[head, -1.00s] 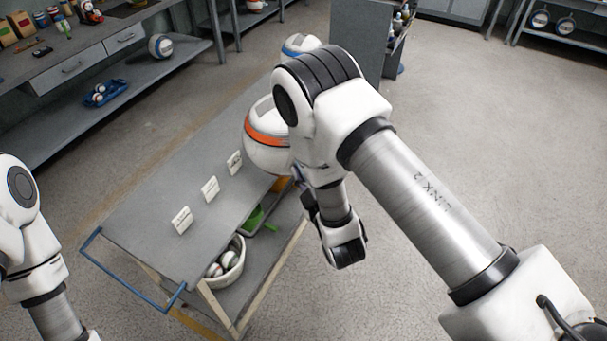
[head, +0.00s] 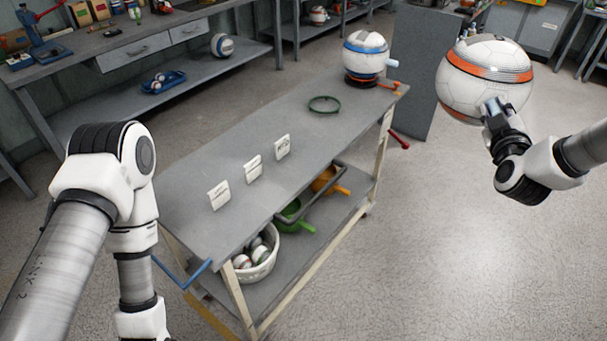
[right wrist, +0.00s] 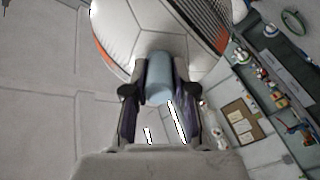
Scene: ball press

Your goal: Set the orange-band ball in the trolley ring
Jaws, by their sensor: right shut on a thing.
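The orange-band ball (head: 487,76) is large and white with an orange stripe. My right gripper (head: 494,112) is shut on its short blue-grey stub, and the ball is up in the air right of the trolley. The right wrist view shows the stub (right wrist: 158,80) between both fingers, with the ball (right wrist: 150,28) beyond. The trolley ring (head: 324,105) is a thin dark green hoop on the trolley top (head: 235,136), with nothing in it. My left arm is at the left of the head view; its gripper is out of the picture.
A blue-band ball (head: 366,55) sits on a red base at the trolley's far end. Three white cards (head: 253,168) stand along the top. A basket of balls (head: 254,262) and green and orange pans (head: 325,182) are on the lower shelf. A grey cabinet (head: 428,70) stands behind.

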